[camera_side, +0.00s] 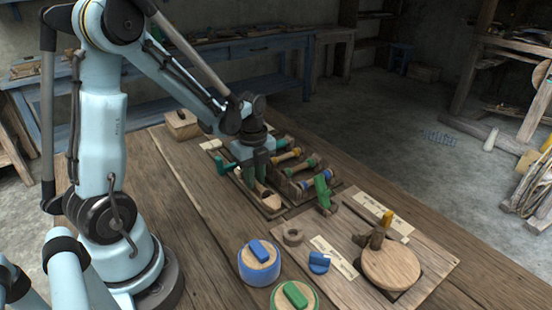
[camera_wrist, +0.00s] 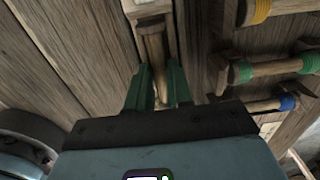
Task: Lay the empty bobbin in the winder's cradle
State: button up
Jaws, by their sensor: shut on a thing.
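My gripper (camera_side: 254,178) points down over a wooden tray (camera_side: 272,212) left of the bobbin rack. Its green fingers show in the wrist view (camera_wrist: 158,85), shut on a bare wooden bobbin (camera_wrist: 155,50) with no thread on it. The bobbin's lower end is hidden between the fingers. In the side view the fingers mostly hide it. A wooden board (camera_side: 345,205) at the right carries a round wooden disc (camera_side: 391,265) with an upright wooden piece. A green bracket (camera_side: 323,190) stands near the tray. I cannot tell which part is the cradle.
A rack holds bobbins with yellow (camera_side: 288,155), green (camera_side: 303,167) and blue (camera_side: 315,181) thread, close right of my gripper. Blue-topped (camera_side: 259,251) and green-topped (camera_side: 295,295) round pots stand at the front.

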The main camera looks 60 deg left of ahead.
jog(key=shift+r, duration=2.35)
jog(key=shift+r, duration=0.1)
jog(key=shift+r, duration=0.3)
notch_tip(320, 180, up, 8)
jog(key=w+d, duration=0.5)
jog(key=d, duration=0.6)
jog(key=w+d, duration=0.5)
jog(key=d, duration=0.6)
jog(key=shift+s+f, duration=0.2)
jog(key=shift+f, duration=5.45)
jog(key=shift+f, duration=0.7)
